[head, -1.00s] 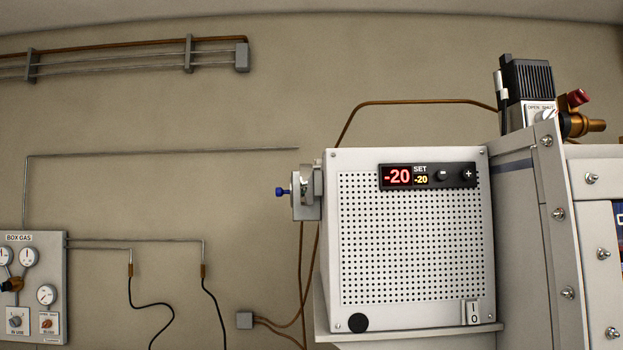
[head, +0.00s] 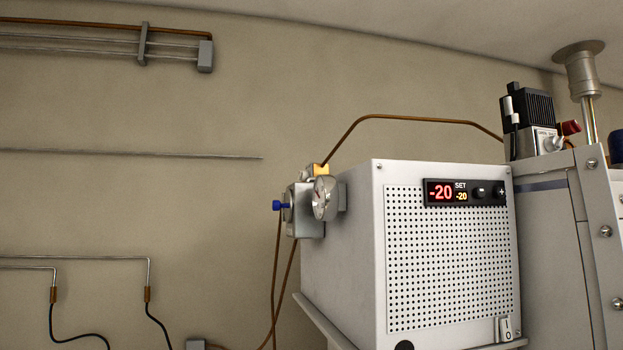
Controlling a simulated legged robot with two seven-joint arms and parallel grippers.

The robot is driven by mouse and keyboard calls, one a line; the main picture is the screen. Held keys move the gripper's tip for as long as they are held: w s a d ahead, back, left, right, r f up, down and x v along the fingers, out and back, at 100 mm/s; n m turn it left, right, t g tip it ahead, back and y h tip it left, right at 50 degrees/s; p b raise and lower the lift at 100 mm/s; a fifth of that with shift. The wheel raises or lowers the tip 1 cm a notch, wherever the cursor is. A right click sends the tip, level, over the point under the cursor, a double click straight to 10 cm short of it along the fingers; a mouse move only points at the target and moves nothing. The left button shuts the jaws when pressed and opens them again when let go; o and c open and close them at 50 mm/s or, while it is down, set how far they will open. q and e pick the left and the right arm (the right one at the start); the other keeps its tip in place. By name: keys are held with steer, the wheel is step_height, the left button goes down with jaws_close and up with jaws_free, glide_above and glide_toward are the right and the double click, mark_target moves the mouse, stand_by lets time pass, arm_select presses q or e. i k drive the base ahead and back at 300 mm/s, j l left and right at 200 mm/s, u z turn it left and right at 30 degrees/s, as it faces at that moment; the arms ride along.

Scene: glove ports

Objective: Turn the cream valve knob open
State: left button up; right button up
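A pale valve knob (head: 553,144) sits on a small light plate beside the black ribbed unit at the upper right; it is small, and whether it is cream or what its setting is I cannot tell. A red handle (head: 570,127) is just to its right. Neither of my grippers is in view.
A white perforated box (head: 450,265) with a red "-20" display (head: 441,192) fills the lower right. A round gauge (head: 325,198) and a blue knob (head: 280,205) are on its left side. A grey panel with bolts (head: 600,225) stands at the right edge. The left wall carries thin pipes.

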mark_target(302, 175)
steer(key=i+j+z, duration=0.1)
steer(key=z, duration=0.25)
steer(key=i+j+z, duration=0.1)
steer(key=z, duration=0.25)
steer(key=i+j+z, duration=0.15)
steer(key=j, duration=0.3)
steer(key=i+j+z, duration=0.1)
steer(key=j, duration=0.35)
steer(key=i+j+z, duration=0.15)
steer(key=j, duration=0.35)
steer(key=i+j+z, duration=0.15)
steer(key=j, duration=0.35)
steer(key=i+j+z, duration=0.1)
steer(key=j, duration=0.4)
